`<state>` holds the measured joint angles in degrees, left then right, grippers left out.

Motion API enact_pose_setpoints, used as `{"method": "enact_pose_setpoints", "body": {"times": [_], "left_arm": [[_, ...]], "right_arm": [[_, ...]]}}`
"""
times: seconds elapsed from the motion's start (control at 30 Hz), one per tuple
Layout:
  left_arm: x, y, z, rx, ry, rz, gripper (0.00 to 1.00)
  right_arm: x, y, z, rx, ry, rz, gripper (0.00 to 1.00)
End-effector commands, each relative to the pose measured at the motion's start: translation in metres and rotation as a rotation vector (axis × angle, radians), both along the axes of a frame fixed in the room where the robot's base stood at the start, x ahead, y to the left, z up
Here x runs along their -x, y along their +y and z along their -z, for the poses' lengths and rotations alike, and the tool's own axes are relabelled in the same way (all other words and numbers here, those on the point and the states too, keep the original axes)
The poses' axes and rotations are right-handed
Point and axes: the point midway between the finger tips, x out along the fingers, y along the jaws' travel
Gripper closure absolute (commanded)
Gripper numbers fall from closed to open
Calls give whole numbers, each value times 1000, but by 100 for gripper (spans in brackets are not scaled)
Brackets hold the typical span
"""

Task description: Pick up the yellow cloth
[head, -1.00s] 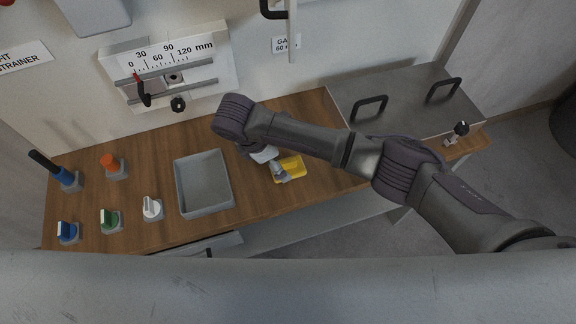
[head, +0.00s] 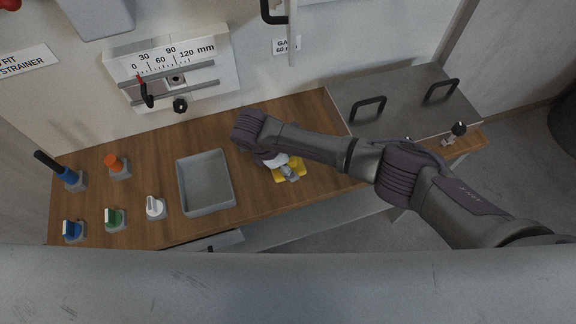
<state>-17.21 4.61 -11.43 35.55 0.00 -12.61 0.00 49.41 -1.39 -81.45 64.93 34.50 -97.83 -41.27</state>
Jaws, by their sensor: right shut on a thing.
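The yellow cloth (head: 291,175) lies on the wooden worktop (head: 140,195), right of the grey tray. My right gripper (head: 289,174) is over it, pointing down, and is shut on the cloth. The gripper and wrist hide the middle of the cloth, and yellow shows on both sides of the fingers. I cannot tell whether the cloth is lifted off the wood. My left gripper is not in the head view.
A grey tray (head: 234,190) stands just left of the cloth. Several coloured knobs, among them a white one (head: 155,206), are at the left. A metal lid with black handles (head: 395,97) is at the right. A gauge panel (head: 205,88) is on the wall behind.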

Motion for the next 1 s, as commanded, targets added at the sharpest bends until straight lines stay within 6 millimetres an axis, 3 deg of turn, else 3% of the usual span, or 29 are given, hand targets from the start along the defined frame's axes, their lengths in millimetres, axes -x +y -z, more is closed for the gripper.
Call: {"method": "enact_pose_setpoints", "body": {"times": [0.37,0.47,0.63,0.87,1.0], "left_arm": [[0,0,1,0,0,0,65],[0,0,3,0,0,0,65],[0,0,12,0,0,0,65],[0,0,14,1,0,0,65],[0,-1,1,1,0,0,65]], "right_arm": [[0,1,-3,-1,-1,0,68],[0,1,-10,-2,-1,-1,68],[-1,0,-39,-3,-4,-2,68],[34,-34,-67,-2,-1,-2,68],[54,-56,-92,3,-4,-2,68]]}}
